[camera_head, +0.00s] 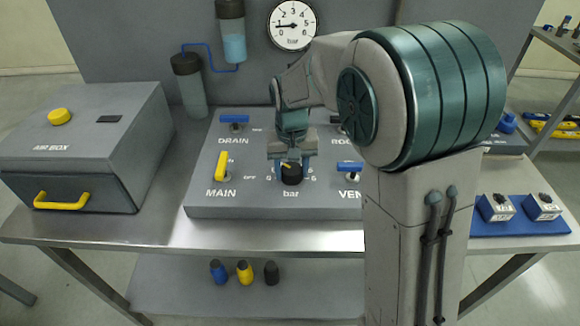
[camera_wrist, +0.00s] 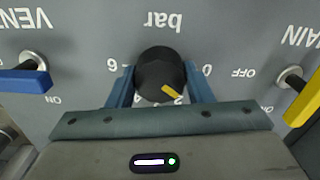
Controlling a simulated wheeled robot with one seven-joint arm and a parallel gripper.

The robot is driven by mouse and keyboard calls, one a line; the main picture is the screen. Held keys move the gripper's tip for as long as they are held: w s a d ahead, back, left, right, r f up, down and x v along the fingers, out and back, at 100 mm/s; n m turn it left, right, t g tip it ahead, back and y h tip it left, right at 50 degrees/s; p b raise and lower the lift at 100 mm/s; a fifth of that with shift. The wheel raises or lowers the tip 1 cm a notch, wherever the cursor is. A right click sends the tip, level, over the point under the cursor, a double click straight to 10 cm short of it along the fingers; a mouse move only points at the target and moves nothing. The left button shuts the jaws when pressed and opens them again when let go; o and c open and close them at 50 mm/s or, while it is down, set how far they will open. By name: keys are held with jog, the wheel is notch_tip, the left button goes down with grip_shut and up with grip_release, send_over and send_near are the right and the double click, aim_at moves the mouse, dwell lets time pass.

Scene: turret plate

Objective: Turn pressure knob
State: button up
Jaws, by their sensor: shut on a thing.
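The pressure knob (camera_head: 291,173) is black with a yellow pointer mark and sits on the grey panel (camera_head: 300,206) above the word "bar". It also shows in the wrist view (camera_wrist: 158,75), where the view is upside down and the yellow mark points toward the "2" on the scale. My gripper (camera_head: 291,165) is over the knob from above. Its blue fingers (camera_wrist: 160,84) stand on both sides of the knob and are shut on it. The pressure gauge (camera_head: 293,25) behind has a needle pointing left, near 1.
Yellow MAIN lever (camera_head: 221,165) stands left of the knob and blue VENT lever (camera_head: 350,167) right of it. Blue DRAIN lever (camera_head: 234,118) is behind. A grey air box (camera_head: 85,140) with a yellow handle stands left. Blue mat (camera_head: 520,222) with two small blocks lies right.

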aim_at(291, 168)
jog(key=m, duration=0.4)
jog(key=shift+m+p, duration=0.3)
jog(key=shift+m, duration=0.1)
jog(key=m, duration=0.3)
jog(key=shift+m, duration=0.3)
jog(key=m+p, duration=0.1)
jog(key=m, duration=0.3)
jog(key=shift+r, duration=0.1)
jog(key=shift+m+p, duration=0.6)
jog(key=shift+m, duration=1.5)
jog(key=o, duration=1)
notch_tip(291, 168, up, 14)
jog(key=shift+f, duration=0.15)
